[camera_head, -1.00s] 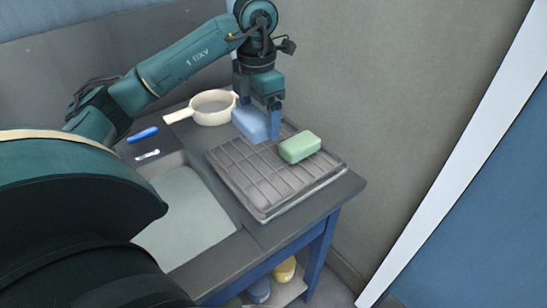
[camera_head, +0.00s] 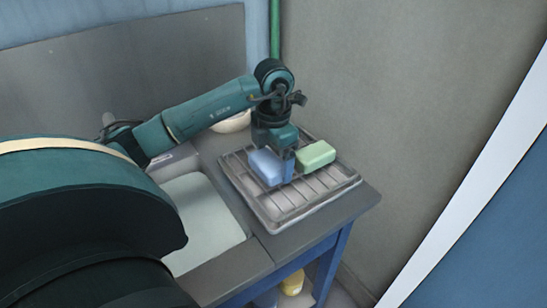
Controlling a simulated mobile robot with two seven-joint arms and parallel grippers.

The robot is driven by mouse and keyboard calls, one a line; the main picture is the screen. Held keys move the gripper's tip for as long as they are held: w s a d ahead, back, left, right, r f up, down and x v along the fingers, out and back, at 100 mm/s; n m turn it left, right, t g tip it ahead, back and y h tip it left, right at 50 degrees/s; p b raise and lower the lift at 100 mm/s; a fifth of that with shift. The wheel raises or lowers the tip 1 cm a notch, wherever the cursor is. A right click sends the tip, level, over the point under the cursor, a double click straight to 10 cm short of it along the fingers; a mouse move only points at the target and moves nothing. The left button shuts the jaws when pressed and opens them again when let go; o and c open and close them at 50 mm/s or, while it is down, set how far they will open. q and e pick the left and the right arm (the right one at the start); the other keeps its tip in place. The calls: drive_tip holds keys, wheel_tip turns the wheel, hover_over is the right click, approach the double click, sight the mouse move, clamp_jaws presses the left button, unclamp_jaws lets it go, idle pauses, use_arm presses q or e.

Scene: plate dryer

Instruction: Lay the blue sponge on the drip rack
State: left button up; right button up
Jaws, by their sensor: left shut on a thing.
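The blue sponge (camera_head: 266,167) is a light blue block in the head view, at the left part of the drip rack. My left gripper (camera_head: 278,168) points down and is shut on it. The sponge is at or just above the rack; I cannot tell whether it touches. The drip rack (camera_head: 268,213) is a grey slatted tray on the counter. A green sponge (camera_head: 316,155) lies on the rack close to the right of my gripper. My right gripper is not in view.
A sink basin (camera_head: 205,215) is set in the counter left of the rack. A cream pan (camera_head: 232,122) stands behind, partly hidden by my arm. A wall (camera_head: 400,100) rises behind the rack. The rack's front part is bare. Blue and yellow things (camera_head: 292,283) sit on a shelf below.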

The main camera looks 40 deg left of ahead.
sight(274, 157)
use_arm(q)
drive_tip(key=shift+f, duration=0.1)
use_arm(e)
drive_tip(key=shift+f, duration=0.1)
use_arm(q)
drive_tip(key=o, duration=0.8)
drive_tip(key=shift+r, duration=0.3)
wheel_tip(274, 157, up, 12)
drive_tip(key=shift+f+p, duration=0.2)
drive_tip(key=shift+p, duration=0.75)
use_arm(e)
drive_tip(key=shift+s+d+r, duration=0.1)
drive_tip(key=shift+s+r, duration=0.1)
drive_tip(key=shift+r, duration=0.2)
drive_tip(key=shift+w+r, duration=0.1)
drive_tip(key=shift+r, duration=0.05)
